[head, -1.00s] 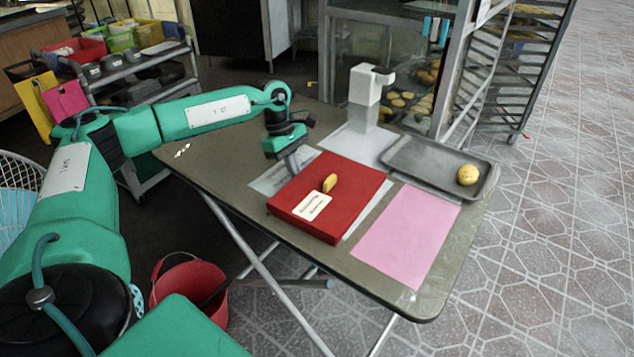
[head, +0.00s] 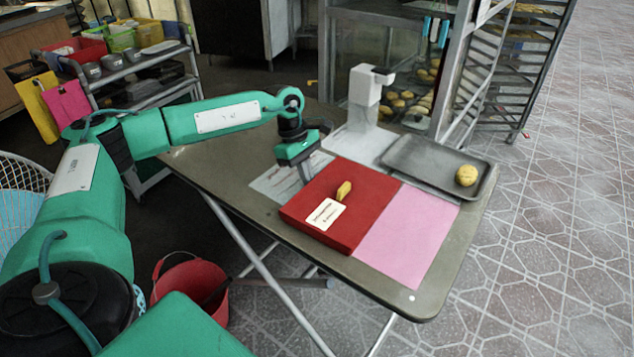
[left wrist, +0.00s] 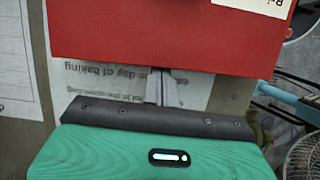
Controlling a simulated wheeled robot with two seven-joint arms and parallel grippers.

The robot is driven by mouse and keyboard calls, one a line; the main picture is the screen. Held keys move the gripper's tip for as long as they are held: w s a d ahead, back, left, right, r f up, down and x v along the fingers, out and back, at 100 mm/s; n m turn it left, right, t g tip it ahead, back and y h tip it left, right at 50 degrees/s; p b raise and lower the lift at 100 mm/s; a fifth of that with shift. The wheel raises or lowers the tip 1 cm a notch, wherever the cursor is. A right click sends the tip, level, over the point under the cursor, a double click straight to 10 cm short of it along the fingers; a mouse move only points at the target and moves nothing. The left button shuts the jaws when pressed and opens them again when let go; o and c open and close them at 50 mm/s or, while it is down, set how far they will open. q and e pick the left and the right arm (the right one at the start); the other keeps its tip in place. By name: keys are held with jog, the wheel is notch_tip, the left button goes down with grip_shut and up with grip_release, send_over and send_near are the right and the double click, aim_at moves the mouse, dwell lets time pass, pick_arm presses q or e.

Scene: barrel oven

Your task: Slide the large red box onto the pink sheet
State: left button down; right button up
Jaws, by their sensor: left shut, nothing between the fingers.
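The large red box (head: 367,191) lies flat on the table, with a white label and a small yellow piece on its top. Its right side meets the left edge of the pink sheet (head: 418,240), and it may overlap it slightly. My left gripper (head: 305,179) is shut and empty, at the far-left side of the box, with its fingertips low beside it. In the left wrist view the shut fingers (left wrist: 160,88) reach the near side of the red box (left wrist: 150,40); contact looks close. My right gripper is not in view.
A grey tray (head: 415,150) with a round yellow bun (head: 466,176) stands behind the pink sheet. A white stand (head: 364,95) is at the table's back. A printed paper (head: 270,184) lies left of the box. The table's front-right corner is clear.

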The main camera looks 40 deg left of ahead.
aim_at(334, 189)
pick_arm(q)
jog(key=shift+d, duration=0.1)
jog(key=shift+d, duration=2.05)
jog(key=shift+s+d+p, duration=0.1)
jog(key=shift+d+p, duration=0.25)
jog(key=shift+d, duration=1.55)
jog(key=shift+s+d, duration=0.1)
jog(key=shift+d, duration=1.95)
